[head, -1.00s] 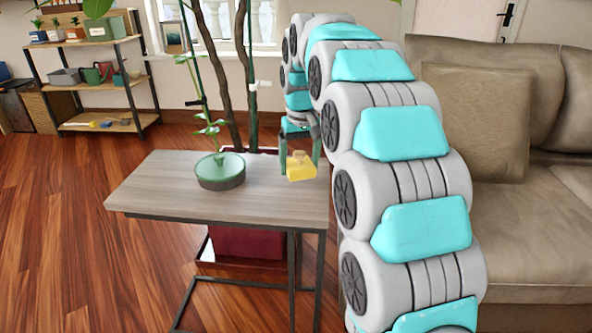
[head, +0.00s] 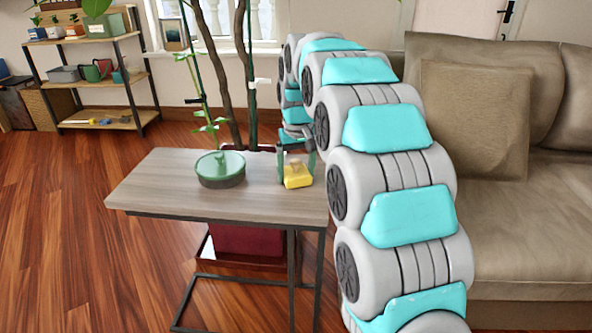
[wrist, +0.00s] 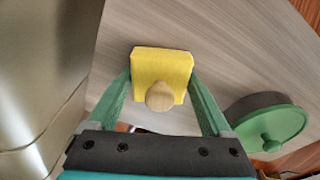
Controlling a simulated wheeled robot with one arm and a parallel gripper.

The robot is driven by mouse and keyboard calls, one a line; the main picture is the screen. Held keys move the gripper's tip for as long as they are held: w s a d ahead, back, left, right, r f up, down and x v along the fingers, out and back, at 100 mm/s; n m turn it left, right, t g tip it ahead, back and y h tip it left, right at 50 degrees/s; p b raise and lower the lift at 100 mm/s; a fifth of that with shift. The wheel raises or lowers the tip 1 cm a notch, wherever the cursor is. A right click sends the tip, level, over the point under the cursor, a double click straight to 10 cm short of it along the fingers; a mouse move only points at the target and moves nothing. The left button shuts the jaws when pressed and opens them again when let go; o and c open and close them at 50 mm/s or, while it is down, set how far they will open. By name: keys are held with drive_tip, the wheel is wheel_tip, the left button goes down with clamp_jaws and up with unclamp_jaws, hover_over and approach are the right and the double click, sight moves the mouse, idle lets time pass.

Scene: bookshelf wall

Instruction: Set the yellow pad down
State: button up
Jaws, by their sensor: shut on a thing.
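The yellow pad (head: 298,182) is a small block with a round wooden knob (wrist: 160,96) on top. My gripper (head: 296,174) is shut on it, with one green finger on each side, as the wrist view also shows for the pad (wrist: 162,64). The pad is level, at or just above the right part of the grey wooden table (head: 165,190). I cannot tell whether its underside touches the top.
A round green lidded pot (head: 221,170) stands on the table left of the pad. A beige sofa (head: 520,215) is close on the right. A potted plant (head: 250,240) stands behind and below the table. The table's left part is clear.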

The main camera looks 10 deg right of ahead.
sight(298, 175)
drive_tip(key=o, duration=1.2)
drive_tip(key=shift+o, duration=0.2)
drive_tip(key=shift+r, duration=0.1)
wheel_tip(298, 175, up, 12)
drive_tip(key=s, duration=0.1)
drive_tip(key=shift+s, duration=0.2)
drive_tip(key=shift+s, duration=0.1)
drive_tip(key=s+f+g, duration=0.1)
drive_tip(key=s+f, duration=0.5)
drive_tip(key=s, duration=0.8)
drive_tip(key=s+f+g, duration=0.1)
drive_tip(key=s+f, duration=0.5)
drive_tip(key=s, duration=0.8)
drive_tip(key=s+f+g, duration=0.1)
drive_tip(key=s+f, duration=0.6)
drive_tip(key=s, duration=0.7)
drive_tip(key=shift+m, duration=0.4)
